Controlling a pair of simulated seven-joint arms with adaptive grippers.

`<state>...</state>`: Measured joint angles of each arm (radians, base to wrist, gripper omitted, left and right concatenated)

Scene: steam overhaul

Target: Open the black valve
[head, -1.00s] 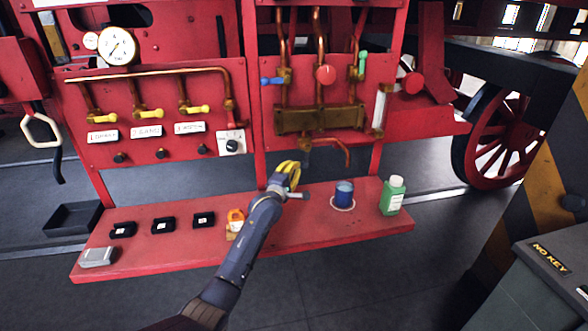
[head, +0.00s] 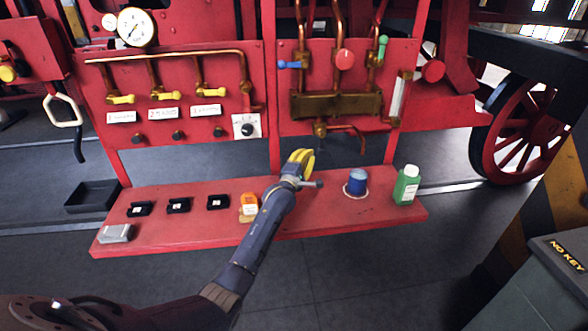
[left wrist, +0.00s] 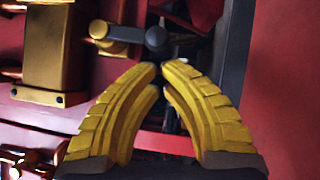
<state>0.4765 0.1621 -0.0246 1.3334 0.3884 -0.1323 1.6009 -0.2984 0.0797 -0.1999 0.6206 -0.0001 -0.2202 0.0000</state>
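A brass fitting with a dark ball-ended handle (left wrist: 155,38) shows in the left wrist view, just beyond my fingertips and apart from them. I cannot tell whether it is the black valve. In the head view a brass fitting (head: 320,129) sits under the brass block (head: 330,106). A black knob (head: 247,129) sits on a white plate left of it. My left gripper (head: 303,160), with yellow fingers, hovers above the red shelf, below the brass block in the picture. In the left wrist view its fingertips (left wrist: 160,70) nearly meet, with nothing held. My right gripper is out of view.
The red shelf (head: 180,228) bears several black trays, an orange-and-white container (head: 249,204), a blue cup (head: 357,182) and a green bottle (head: 406,185). Copper pipes and yellow-handled valves (head: 166,96) cover the red panel. A grey cabinet (head: 565,270) stands at lower right.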

